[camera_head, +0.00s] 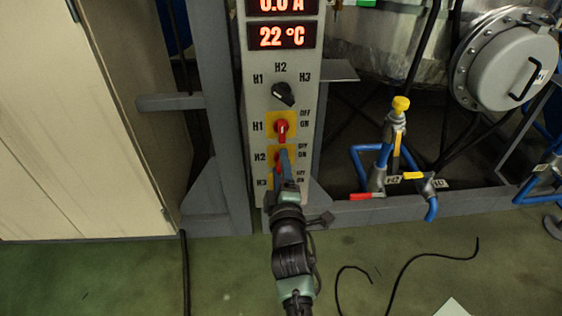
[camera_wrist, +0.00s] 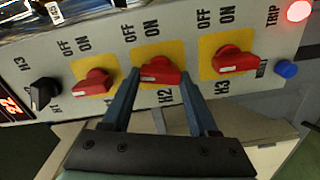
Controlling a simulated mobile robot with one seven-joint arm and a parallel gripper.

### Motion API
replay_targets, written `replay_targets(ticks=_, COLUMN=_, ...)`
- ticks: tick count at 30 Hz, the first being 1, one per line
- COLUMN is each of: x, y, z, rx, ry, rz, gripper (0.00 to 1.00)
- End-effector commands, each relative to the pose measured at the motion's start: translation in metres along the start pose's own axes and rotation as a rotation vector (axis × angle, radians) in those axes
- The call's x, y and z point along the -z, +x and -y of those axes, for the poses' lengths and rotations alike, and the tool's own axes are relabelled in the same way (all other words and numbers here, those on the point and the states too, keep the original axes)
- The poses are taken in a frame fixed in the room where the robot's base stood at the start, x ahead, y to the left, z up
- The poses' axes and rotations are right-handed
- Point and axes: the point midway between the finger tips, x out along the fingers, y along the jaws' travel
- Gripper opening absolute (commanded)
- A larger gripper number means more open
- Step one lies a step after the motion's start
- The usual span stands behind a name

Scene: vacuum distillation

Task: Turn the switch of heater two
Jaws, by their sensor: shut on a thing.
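The heater two switch, labelled H2, is a red knob (camera_wrist: 158,71) on a yellow plate in the wrist view. Its white mark is toward the left there, as on the knobs beside it. My gripper (camera_wrist: 158,78) has one blue finger at each end of this knob and is shut on it. In the head view my gripper (camera_head: 283,158) reaches up to the control panel (camera_head: 252,100) and hides most of the H2 knob. The OFF and ON labels (camera_wrist: 139,29) are printed beside the plate.
The red H1 knob (camera_head: 282,127) sits just above H2, and the red H3 knob (camera_wrist: 234,60) is below it. A black selector (camera_head: 283,94) is higher up. Blue pipes with a yellow-capped valve (camera_head: 400,104) stand right of the panel. A beige cabinet (camera_head: 80,120) stands left.

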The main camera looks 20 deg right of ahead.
Motion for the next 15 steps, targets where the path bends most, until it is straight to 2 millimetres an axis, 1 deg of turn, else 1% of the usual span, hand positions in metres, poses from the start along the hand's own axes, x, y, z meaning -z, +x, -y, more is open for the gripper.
replay_targets(ticks=6, x=0.0004, y=-0.0003, z=0.0007, rx=0.002, ry=-0.149, rz=0.000, gripper=0.04)
replay_targets(ticks=15, x=0.0000, y=-0.0004, z=0.0021, rx=0.002, ry=-0.264, rz=0.000, gripper=0.04)
